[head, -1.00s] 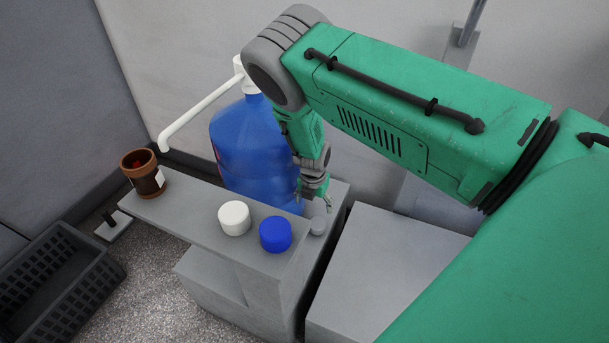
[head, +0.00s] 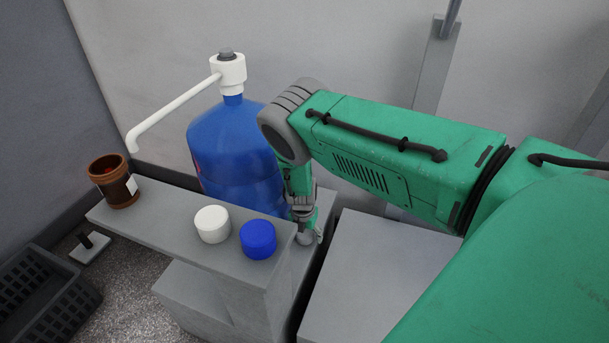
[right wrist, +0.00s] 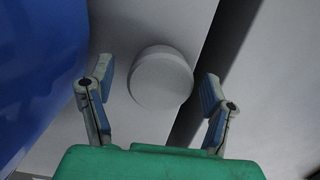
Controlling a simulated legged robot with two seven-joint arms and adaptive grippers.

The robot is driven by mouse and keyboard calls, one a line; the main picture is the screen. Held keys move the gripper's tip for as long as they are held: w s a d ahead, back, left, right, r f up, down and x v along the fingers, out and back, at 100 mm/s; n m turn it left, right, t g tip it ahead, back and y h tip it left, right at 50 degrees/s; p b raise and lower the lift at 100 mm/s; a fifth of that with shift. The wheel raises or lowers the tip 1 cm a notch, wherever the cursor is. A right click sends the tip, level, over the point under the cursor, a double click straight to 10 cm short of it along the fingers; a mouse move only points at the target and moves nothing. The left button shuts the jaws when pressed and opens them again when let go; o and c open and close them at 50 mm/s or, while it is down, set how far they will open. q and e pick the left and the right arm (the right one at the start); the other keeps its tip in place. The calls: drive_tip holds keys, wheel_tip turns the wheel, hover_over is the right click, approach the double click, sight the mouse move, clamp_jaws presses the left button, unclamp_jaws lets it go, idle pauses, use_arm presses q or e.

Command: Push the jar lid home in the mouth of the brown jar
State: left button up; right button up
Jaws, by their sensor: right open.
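The brown jar (head: 113,181) stands upright at the left end of the grey bench. Its mouth is open and something red shows inside. A grey round lid-like piece (head: 306,239) sits at the bench's right side, below my right gripper (head: 308,228). The right wrist view shows the piece (right wrist: 161,80) between and slightly beyond the fingers of the open right gripper (right wrist: 157,76), with gaps on both sides. I cannot tell for sure that this piece is the jar lid. My left gripper is not in view.
A white cap (head: 212,224) and a blue cap (head: 258,239) stand on the bench (head: 165,219). A large blue bottle (head: 237,155) with a white pump spout (head: 175,112) stands behind, close to my right arm. A dark crate (head: 45,300) is on the floor at left.

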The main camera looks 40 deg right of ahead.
drive_tip(key=c, duration=1.1)
drive_tip(key=shift+o, duration=0.2)
drive_tip(key=shift+r, duration=0.15)
